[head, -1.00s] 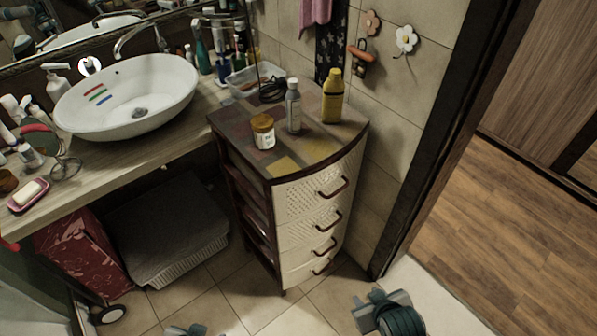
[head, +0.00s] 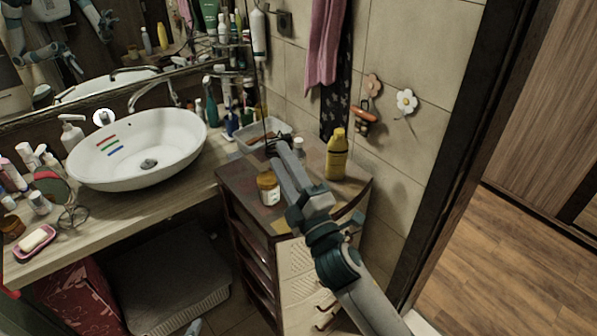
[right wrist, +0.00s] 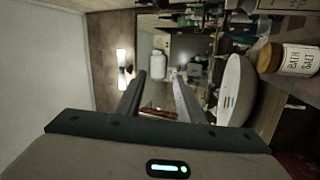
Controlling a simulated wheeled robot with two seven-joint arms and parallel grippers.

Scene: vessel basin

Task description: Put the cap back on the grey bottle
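The grey bottle (head: 299,145) stands upright on the small drawer cabinet, mostly hidden behind my right gripper; its pale top shows above the fingers. I cannot make out a loose cap. My right gripper (head: 285,162) reaches over the cabinet top, in front of the bottle in the head view. In the right wrist view its two fingers (right wrist: 160,95) are apart with nothing held between them. A pale bottle-like shape (right wrist: 160,65) shows beyond the fingertips; I cannot tell which thing it is. Only a tip of my left gripper (head: 194,327) shows at the bottom edge.
A bath salt jar (head: 268,188) stands left of my right gripper; it also shows in the right wrist view (right wrist: 298,60). A yellow bottle (head: 336,155) stands to the right. A clear bin (head: 250,136) sits behind. The sink (head: 130,165) and counter are left.

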